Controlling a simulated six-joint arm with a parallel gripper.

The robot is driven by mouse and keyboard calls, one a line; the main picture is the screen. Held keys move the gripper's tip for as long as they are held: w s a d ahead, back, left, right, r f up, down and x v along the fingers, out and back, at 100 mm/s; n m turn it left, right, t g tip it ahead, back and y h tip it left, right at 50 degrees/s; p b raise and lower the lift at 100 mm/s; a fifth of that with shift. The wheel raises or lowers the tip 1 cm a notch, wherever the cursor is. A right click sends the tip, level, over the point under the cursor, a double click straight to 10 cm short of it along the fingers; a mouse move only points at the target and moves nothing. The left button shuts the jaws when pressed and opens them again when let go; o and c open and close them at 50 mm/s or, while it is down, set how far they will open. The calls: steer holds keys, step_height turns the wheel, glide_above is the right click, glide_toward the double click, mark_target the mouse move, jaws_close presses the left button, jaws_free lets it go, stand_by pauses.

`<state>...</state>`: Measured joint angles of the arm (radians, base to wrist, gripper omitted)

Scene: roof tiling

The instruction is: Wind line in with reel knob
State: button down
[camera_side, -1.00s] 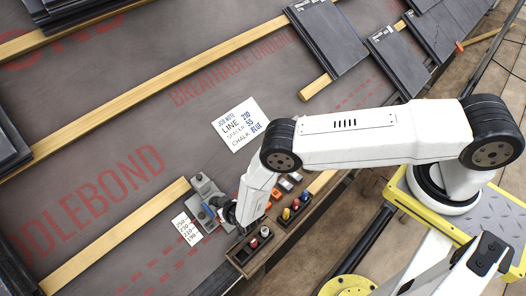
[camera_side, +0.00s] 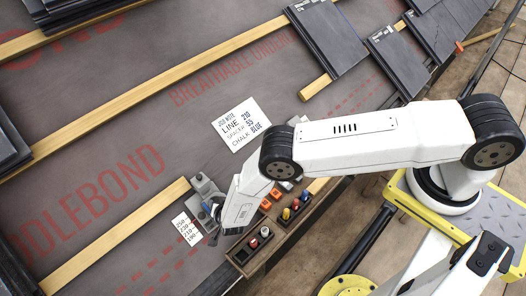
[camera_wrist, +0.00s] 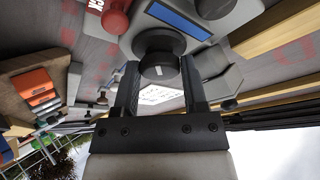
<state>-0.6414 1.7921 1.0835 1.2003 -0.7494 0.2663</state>
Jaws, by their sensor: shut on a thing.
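The grey reel unit (camera_side: 204,188) sits on the roof at the end of a wooden batten, left of my wrist in the side view. In the wrist view its grey body (camera_wrist: 218,38) carries a blue strip and a red knob (camera_wrist: 116,20). The dark round reel knob (camera_wrist: 159,46) with a white mark lies between my fingers. My gripper (camera_wrist: 158,75) is shut on this knob, one finger on each side. In the side view my wrist hides the knob and fingertips. The line itself cannot be made out.
A wooden tray (camera_side: 268,240) with small coloured pieces stands right of the reel. A job note (camera_side: 241,124) reads line 210, spacer 55, chalk blue. A number card (camera_side: 187,229) lies left of the reel. Slate stacks (camera_side: 327,38) lie at the top.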

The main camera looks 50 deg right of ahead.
stand_by(0.4)
steer(key=shift+c, duration=0.7)
jaws_free()
steer(key=shift+s+r, duration=0.1)
steer(key=shift+r, duration=0.05)
steer(key=v, duration=0.7)
steer(key=shift+s+a+r, duration=0.15)
